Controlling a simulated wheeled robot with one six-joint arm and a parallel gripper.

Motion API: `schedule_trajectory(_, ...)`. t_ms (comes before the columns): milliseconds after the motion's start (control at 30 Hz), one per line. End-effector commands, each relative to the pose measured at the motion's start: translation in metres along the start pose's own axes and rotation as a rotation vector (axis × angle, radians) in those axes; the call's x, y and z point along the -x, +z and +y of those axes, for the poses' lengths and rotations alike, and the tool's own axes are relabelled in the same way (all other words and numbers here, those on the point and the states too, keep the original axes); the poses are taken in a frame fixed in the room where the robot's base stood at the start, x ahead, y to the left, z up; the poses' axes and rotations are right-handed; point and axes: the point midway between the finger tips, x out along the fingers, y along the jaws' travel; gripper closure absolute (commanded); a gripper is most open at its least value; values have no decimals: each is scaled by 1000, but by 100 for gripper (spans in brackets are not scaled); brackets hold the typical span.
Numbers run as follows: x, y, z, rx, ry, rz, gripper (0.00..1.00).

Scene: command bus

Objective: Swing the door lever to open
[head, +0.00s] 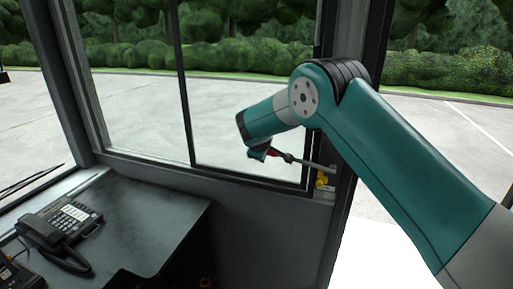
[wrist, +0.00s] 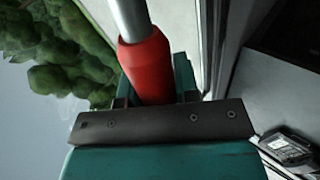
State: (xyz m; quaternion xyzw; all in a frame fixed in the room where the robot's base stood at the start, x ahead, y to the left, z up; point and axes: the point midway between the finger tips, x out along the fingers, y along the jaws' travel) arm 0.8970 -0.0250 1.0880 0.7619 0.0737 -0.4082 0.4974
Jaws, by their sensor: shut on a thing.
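The door lever (head: 308,164) is a thin grey metal rod with a red grip. My gripper (head: 263,153) is shut on the red grip at the lever's left end. The fingers' far contact faces are partly hidden behind the dark plate in the wrist view.
A dark desk (head: 150,222) with a black telephone (head: 60,222) stands at the lower left. The window frame (head: 250,181) runs close behind the lever. The phone also shows in the wrist view (wrist: 287,147). Bright open ground lies right of the post.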

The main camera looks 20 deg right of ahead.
Motion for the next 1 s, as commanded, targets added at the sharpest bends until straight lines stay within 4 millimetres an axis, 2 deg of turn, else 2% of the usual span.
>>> schedule_trajectory(433, -4, 3, -5, 16, -8, -12, 100)
schedule_trajectory(467, -4, 3, -5, 16, -9, -12, 66)
schedule_trajectory(500, -4, 3, -5, 15, -9, -12, 60)
schedule_trajectory(867, -2, 3, -2, 9, -4, -11, 60)
schedule_trajectory(1000, 6, 3, -2, 9, -3, -10, 60)
